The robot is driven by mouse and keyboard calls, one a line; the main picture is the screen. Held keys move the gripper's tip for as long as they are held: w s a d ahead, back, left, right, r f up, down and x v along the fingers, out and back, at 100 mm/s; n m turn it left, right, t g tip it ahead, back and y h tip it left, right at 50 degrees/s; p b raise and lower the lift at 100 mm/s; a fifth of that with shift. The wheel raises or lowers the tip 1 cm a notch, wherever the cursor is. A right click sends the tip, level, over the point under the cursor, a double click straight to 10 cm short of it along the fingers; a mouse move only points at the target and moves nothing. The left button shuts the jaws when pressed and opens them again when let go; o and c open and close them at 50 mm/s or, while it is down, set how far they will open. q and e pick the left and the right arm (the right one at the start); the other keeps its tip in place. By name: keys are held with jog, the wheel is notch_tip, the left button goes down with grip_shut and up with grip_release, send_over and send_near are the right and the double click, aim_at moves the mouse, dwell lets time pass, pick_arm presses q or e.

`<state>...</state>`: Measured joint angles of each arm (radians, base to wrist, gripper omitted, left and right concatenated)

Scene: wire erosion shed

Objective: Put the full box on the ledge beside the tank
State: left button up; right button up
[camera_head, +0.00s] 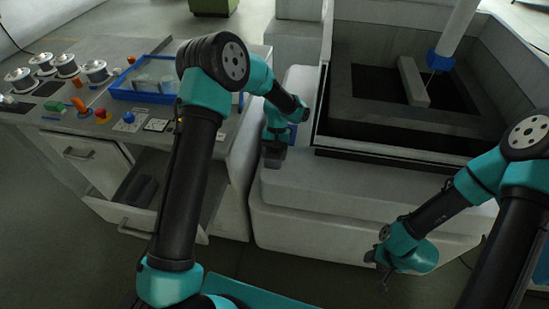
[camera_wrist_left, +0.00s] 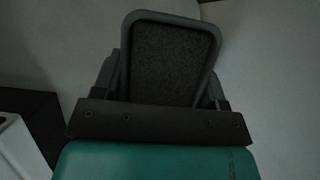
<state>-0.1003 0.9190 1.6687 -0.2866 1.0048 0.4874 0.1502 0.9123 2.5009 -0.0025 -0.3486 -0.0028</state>
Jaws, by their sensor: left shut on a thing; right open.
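The full box (camera_wrist_left: 172,62) is dark grey with a lighter rim, filled with dark granular material. It shows in the left wrist view between the fingers of my left gripper (camera_wrist_left: 165,85), which is shut on it. In the head view my left gripper (camera_head: 273,158) is low over the left end of the white ledge (camera_head: 345,190), beside the tank (camera_head: 400,130). The box is hard to make out there, and I cannot tell whether it touches the ledge. My right gripper (camera_head: 380,268) is open and empty, in front of the ledge.
A counter on the left holds a blue tray (camera_head: 122,94), several wire spools (camera_head: 95,70) and coloured knobs. Below it a drawer (camera_head: 145,222) stands open with dark contents. The ledge's middle is clear. A grey bar (camera_head: 412,82) lies in the tank under a blue-collared head (camera_head: 441,60).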

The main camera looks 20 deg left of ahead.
aim_at(275, 156)
pick_arm(q)
jog(key=shift+w+a, duration=0.1)
jog(key=shift+w, duration=0.05)
jog(key=shift+w+f, duration=0.15)
jog(key=shift+f, duration=1.6)
jog(key=shift+f, duration=0.15)
jog(key=o, duration=1.2)
jog(key=v, duration=1.2)
